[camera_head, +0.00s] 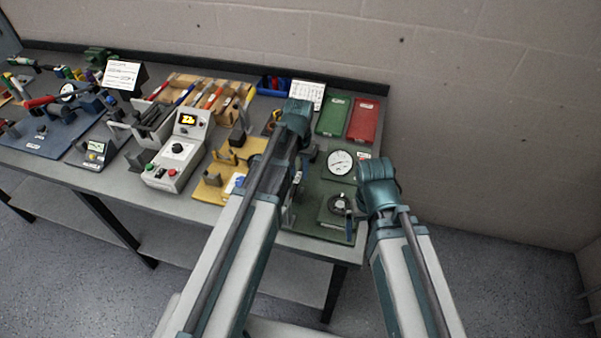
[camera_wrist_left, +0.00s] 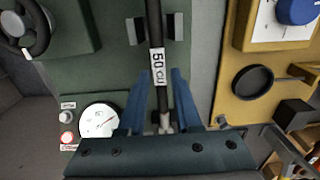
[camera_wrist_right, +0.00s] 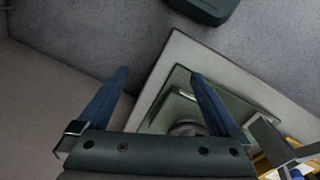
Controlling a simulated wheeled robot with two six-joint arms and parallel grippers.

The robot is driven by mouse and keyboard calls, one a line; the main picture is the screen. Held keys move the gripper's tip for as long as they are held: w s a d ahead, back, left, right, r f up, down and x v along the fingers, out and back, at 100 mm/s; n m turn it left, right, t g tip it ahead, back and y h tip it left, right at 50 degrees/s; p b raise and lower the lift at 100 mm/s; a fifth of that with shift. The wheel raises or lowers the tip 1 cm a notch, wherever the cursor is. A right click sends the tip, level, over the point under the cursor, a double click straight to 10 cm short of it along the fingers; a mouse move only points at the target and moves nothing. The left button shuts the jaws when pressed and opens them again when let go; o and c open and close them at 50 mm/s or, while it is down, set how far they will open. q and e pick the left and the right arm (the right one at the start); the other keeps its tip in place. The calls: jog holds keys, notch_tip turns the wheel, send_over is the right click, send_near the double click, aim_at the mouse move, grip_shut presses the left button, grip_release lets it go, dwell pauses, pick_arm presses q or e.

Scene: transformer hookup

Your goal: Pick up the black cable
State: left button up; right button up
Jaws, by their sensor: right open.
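The black cable (camera_wrist_left: 154,25) shows in the left wrist view, running up and down with a white "50 CU" label (camera_wrist_left: 158,66). Its upper part lies between the cheeks of a grey holder (camera_wrist_left: 172,27) on a green board (camera_wrist_left: 105,60). My left gripper (camera_wrist_left: 159,78) is open, with one blue finger on each side of the cable and gaps between. In the head view my left arm hides the cable. My right gripper (camera_wrist_right: 158,76) is open and empty. It is off the green board's right side, with floor and a table corner in its view.
A grey meter box (camera_head: 178,150) stands further left. Green (camera_head: 333,116) and red (camera_head: 363,120) panels lie at the back.

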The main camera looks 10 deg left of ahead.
pick_arm(q)
grip_shut()
dwell(1.1)
